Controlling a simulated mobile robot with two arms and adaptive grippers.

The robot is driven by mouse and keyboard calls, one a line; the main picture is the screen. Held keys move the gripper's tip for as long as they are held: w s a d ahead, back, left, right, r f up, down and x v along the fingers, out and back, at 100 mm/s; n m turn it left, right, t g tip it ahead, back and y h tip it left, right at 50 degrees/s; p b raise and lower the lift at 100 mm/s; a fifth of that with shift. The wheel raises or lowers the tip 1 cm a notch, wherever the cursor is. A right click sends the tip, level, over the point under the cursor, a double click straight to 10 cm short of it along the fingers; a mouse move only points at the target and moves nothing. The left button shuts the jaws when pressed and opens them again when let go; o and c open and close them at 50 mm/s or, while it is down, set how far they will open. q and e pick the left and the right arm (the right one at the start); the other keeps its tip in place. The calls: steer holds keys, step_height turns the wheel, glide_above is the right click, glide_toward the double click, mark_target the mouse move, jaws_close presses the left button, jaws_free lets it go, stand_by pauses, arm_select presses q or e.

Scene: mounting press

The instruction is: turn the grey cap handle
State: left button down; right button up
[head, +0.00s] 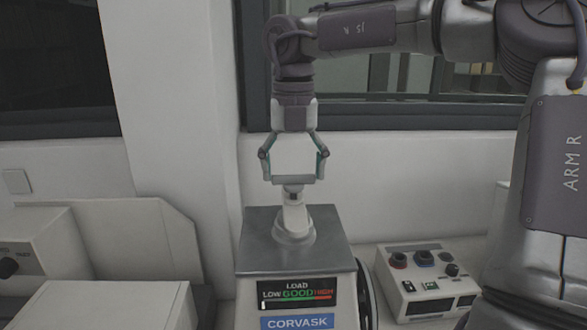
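The grey cap (294,222) sits on top of the mounting press (262,243), with a short neck rising from it. A pale horizontal bar (293,180), which looks like the cap's handle, lies across the top of this neck. My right gripper (293,176) points down from above, directly over the cap. Its two fingers are spread wide, with their tips at the two ends of the bar. I cannot tell whether they press on it or only stand beside it. My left gripper is not in view.
The press front has a load display (297,293) with low, good and high marks. A control box (425,280) with knobs stands to the right. Grey-white equipment (110,305) stands at the left. A wall and dark window frames are behind.

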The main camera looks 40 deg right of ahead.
mark_target(293, 175)
steer(key=shift+o, duration=1.2)
step_height(293, 175, up, 12)
